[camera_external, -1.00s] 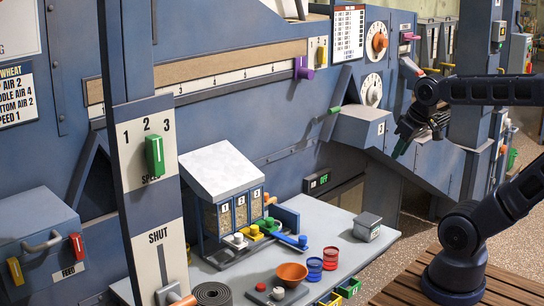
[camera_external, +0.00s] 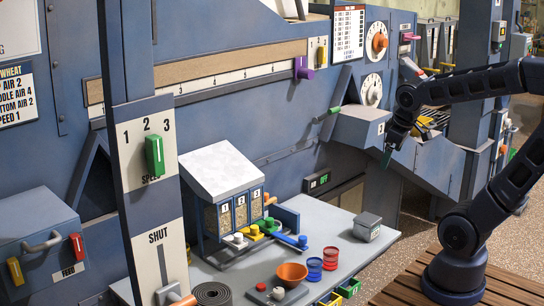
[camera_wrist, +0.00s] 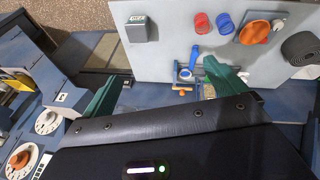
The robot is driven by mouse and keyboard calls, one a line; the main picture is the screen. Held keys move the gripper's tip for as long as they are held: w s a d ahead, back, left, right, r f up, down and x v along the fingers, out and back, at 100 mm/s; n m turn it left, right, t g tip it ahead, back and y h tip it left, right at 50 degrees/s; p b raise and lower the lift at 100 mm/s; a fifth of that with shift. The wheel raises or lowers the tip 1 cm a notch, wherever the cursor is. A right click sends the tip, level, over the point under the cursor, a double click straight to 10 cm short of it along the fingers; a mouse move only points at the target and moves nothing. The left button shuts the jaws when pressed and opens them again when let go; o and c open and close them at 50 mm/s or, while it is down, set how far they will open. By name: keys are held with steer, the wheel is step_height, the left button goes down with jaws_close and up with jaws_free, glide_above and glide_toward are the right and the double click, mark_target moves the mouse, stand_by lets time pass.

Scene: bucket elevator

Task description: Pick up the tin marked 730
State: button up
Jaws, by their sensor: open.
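My gripper (camera_external: 386,158) hangs above and behind the grey table, near the blue machine's chute. In the wrist view its green fingers are spread wide with nothing between them (camera_wrist: 166,84). No marking 730 is readable. Two small round tins stand on the table: a red one (camera_external: 331,257) and a blue one (camera_external: 315,268). They also show in the wrist view, red (camera_wrist: 201,23) and blue (camera_wrist: 224,23), beyond the fingertips. A grey box-shaped container (camera_external: 367,227) stands at the table's right back; its label is too small to read. It also shows in the wrist view (camera_wrist: 138,30).
The blue machine wall rises behind. Free table surface lies around the grey container.

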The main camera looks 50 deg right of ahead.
steer(key=w+d+f+n+g+h, duration=0.1)
steer(key=w+d+f+n, duration=0.25)
steer(key=w+f, duration=0.2)
steer(key=w+d+f+n+g+h, duration=0.1)
steer(key=w+d+f+n+h, duration=0.1)
steer(key=w+d+f+n, duration=0.3)
steer(key=n+g, duration=0.2)
steer(key=n, duration=0.5)
glide_toward(367, 219)
steer(key=shift+s+d+f, duration=0.2)
steer(key=shift+f, duration=0.35)
steer(key=shift+s+d+f, duration=0.2)
steer(key=shift+s+f, duration=0.05)
steer(key=shift+f, duration=0.35)
steer(key=shift+d+f+n, duration=0.1)
steer(key=shift+f+n, duration=0.15)
steer(key=shift+f, duration=0.3)
steer(key=shift+x, duration=2.6)
steer(key=shift+w+d+f, duration=0.25)
steer(key=shift+d+f, duration=0.15)
steer(key=shift+f, duration=0.4)
steer(key=shift+w+d+f, duration=0.25)
steer(key=shift+d+f, duration=0.2)
steer(key=shift+f, duration=0.3)
steer(key=shift+x, duration=0.85)
